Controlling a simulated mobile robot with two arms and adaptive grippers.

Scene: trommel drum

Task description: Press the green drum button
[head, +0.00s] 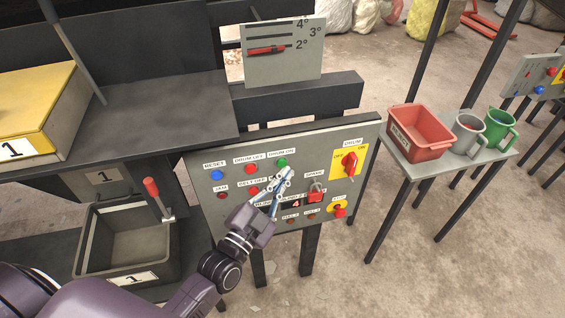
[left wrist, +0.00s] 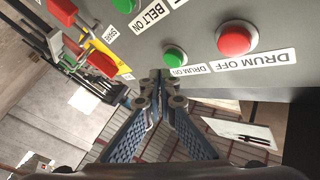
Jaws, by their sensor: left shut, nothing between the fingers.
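The green drum button (head: 282,163), labelled DRUM ON, is on the top row of the grey control panel (head: 205,205), right of the red DRUM OFF button (head: 250,169). In the left wrist view the green drum button (left wrist: 175,55) sits just beyond my fingertips, with the red drum off button (left wrist: 236,38) to its right. My left gripper (head: 287,172) is shut and empty, its tips just below the green button in the head view. Whether the tips touch the panel, I cannot tell. My right gripper is not in view.
The panel also carries a blue reset button (head: 216,175), a red rotary drum switch (head: 349,163) on yellow, and a red padlock (head: 316,192). A side table at right holds a red bin (head: 420,133) and mugs (head: 468,133). A grey bin (head: 88,225) stands left.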

